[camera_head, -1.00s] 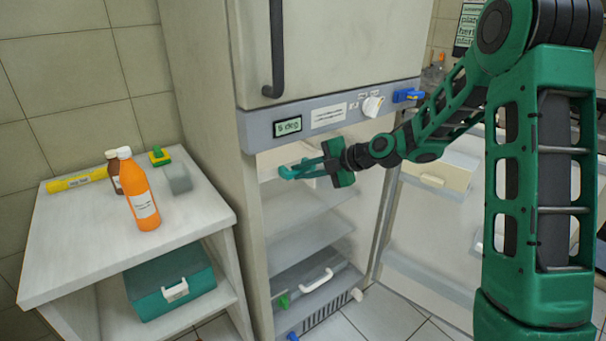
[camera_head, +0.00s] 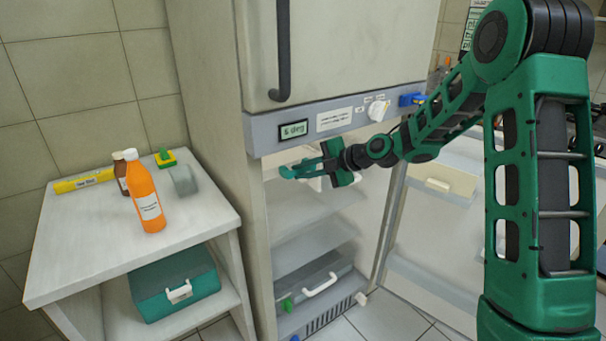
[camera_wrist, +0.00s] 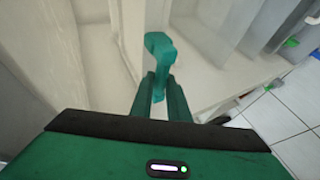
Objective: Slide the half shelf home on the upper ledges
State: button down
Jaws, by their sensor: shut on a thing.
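My gripper (camera_head: 312,170) is at the top of the open lower compartment of the fridge (camera_head: 227,130), just under the control panel. It is shut on a teal grip piece (camera_wrist: 160,45), which stands out beyond the fingertips in the wrist view. I take this piece to be part of the half shelf. A pale, see-through pane (camera_head: 318,198) shows below the gripper in the compartment. Its edges blend with the pale interior, so I cannot tell how it meets the upper ledges, which I cannot make out.
The control panel (camera_head: 330,121) hangs close above my gripper. The open fridge door (camera_head: 425,220) is at the right. A lower shelf (camera_head: 315,245) and a drawer with a white handle (camera_head: 320,287) are below. A side table (camera_head: 110,250) with bottles stands at the left.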

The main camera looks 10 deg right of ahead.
jog(key=shift+w+a, duration=0.25)
jog(key=shift+w, duration=0.25)
jog(key=shift+s, duration=0.1)
